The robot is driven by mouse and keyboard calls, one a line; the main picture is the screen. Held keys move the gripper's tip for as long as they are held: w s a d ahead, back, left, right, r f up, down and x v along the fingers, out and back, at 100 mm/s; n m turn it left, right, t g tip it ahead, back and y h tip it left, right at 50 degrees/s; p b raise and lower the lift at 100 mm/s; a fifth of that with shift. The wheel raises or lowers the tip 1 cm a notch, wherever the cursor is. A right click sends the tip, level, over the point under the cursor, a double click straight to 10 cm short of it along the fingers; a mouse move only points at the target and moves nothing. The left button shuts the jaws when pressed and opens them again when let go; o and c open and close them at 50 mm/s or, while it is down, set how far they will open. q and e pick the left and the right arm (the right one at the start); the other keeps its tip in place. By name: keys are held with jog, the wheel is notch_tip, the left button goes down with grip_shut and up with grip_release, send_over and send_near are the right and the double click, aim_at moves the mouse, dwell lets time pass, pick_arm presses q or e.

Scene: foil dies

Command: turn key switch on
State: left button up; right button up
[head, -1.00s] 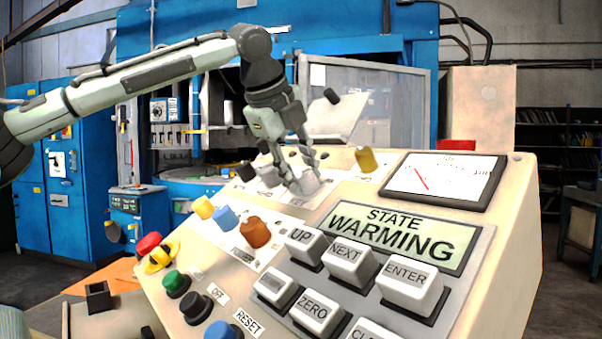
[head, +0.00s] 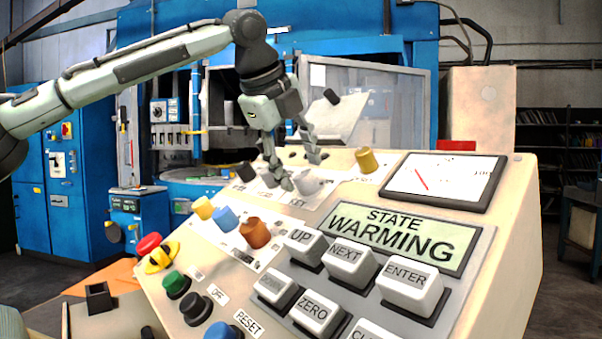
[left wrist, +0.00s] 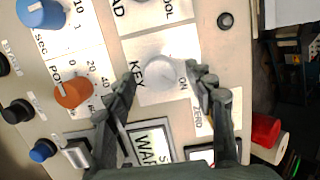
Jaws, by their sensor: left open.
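The key switch (head: 308,185) is a pale grey-white round knob on the sloped cream panel. In the left wrist view the key switch (left wrist: 160,72) sits on a white plate lettered KEY and ON. My left gripper (head: 301,171) is open over it. In the left wrist view the left gripper's fingers (left wrist: 164,80) stand on either side of the knob, with visible gaps. I cannot tell the knob's turn position or how far the fingertips are above the panel. My right gripper is not in view.
Coloured knobs, including an orange one (head: 255,233) and a yellow one (head: 366,160), stand near the key switch. A display (head: 400,234) reads STATE WARMING. A needle meter (head: 443,181) is to the right.

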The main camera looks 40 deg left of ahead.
pick_arm(q)
jog(key=v, duration=1)
